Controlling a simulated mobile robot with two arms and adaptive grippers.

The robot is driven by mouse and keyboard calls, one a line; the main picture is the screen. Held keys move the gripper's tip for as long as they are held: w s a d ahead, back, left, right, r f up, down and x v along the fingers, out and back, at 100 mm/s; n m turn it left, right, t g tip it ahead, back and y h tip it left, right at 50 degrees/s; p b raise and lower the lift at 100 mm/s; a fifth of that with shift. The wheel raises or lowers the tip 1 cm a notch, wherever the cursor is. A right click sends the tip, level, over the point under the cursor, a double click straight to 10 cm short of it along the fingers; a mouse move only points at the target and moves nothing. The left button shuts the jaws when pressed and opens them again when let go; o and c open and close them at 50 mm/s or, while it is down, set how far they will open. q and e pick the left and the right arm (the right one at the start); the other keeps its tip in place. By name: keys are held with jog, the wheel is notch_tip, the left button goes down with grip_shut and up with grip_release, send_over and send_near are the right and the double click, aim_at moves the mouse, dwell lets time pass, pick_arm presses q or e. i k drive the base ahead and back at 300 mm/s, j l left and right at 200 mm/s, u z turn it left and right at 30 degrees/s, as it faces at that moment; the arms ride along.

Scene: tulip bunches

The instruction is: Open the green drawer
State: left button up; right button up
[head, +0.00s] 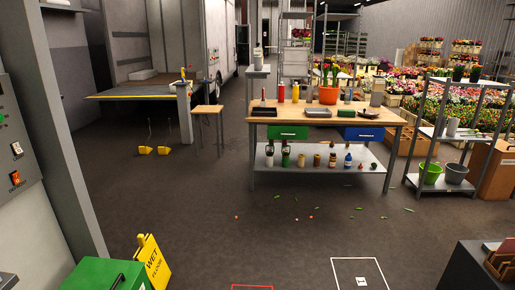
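The green drawer (288,132) is under the left part of the wooden top of a workbench (330,116), across the room in the head view. Its front looks flush with the bench, so it appears closed. A blue drawer (364,134) is under the same top to the right. Neither of my grippers shows in the head view.
Open dark floor (300,240) lies before the bench, with small scattered leaves and bits. A yellow wet floor sign (152,262) and a green box (103,274) stand at the lower left. A wooden stool (208,111) is left of the bench, a metal shelf (462,132) right.

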aim_at(279, 132)
jog(key=i+z, duration=0.15)
jog(key=i, duration=0.9)
jog(key=i+j+z, duration=0.1)
jog(key=i, duration=0.9)
